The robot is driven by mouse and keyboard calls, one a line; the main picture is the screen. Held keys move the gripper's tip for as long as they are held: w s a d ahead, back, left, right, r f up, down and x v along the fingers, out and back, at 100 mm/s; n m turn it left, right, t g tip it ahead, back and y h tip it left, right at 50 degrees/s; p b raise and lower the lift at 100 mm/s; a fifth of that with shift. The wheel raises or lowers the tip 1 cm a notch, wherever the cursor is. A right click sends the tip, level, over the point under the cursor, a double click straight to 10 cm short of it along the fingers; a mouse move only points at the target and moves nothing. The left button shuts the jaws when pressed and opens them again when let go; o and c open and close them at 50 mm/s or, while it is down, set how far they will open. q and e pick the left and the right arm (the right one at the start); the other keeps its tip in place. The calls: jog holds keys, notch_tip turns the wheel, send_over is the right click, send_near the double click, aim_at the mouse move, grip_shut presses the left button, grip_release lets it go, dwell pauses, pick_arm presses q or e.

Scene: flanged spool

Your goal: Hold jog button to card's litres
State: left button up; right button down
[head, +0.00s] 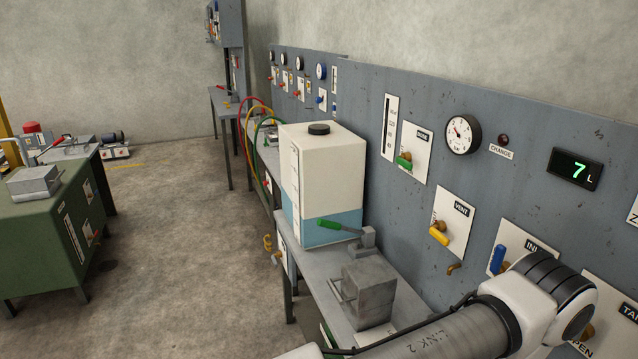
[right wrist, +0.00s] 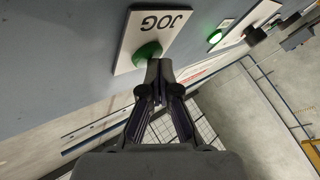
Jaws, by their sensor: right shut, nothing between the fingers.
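In the right wrist view a white plate marked JOG (right wrist: 168,24) carries a round green button (right wrist: 148,50). My right gripper (right wrist: 159,64) is shut and empty, its fingertips at the button's lower edge. They look to touch it, but I cannot tell whether it is pressed in. In the head view a digital display (head: 575,170) on the grey panel reads 7 L in green. A white tank (head: 335,160) with a black cap holds blue liquid in its lower part. A card stating litres cannot be made out. My left gripper is out of view.
The panel carries a dial gauge (head: 462,134), a dark CHANGE lamp (head: 503,139), a yellow VENT lever (head: 438,234) and a blue lever (head: 497,259). A grey block (head: 368,294) stands on the bench. A green cabinet (head: 55,235) stands left; the floor between is open.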

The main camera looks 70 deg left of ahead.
dwell(0.7)
jog(key=shift+s+d+b, duration=0.1)
jog(key=shift+s+b, duration=0.35)
jog(key=shift+s, duration=0.45)
jog(key=s+b, duration=0.1)
jog(key=s, duration=0.4)
jog(key=shift+b, duration=0.35)
